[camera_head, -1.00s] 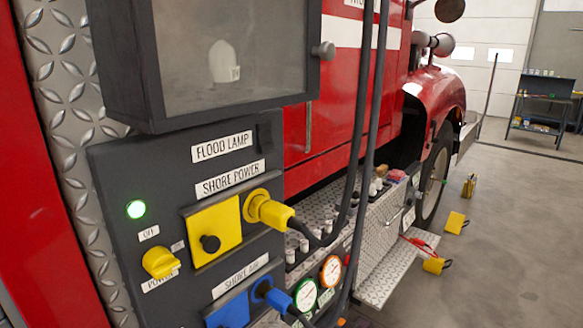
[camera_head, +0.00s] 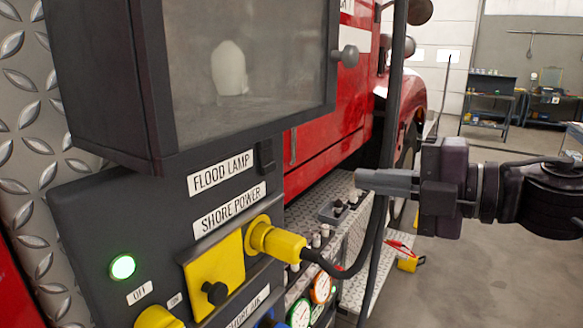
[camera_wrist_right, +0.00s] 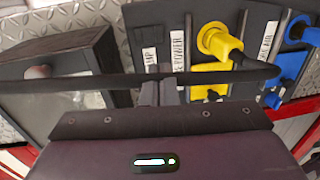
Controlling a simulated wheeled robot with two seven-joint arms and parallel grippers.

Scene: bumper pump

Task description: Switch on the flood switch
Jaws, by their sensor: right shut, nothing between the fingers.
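The flood switch, a small black rocker (camera_head: 265,156), sits on the dark control panel (camera_head: 85,215) at the right end of the white FLOOD LAMP label (camera_head: 221,173). My right gripper (camera_head: 360,180) reaches in from the right, closed and empty. Its tips point left toward the panel, apart from the switch in the picture. In the right wrist view the closed fingers (camera_wrist_right: 160,92) lie just below the labels, with a black hose (camera_wrist_right: 60,83) crossing there. My left gripper is not in view.
A glass-fronted box (camera_head: 245,75) with a knob (camera_head: 347,56) overhangs the panel. A yellow plug (camera_head: 276,241) with black cable stands out below the switch. Black hoses (camera_head: 388,110) hang near my right gripper. A green light (camera_head: 122,267) glows lower left.

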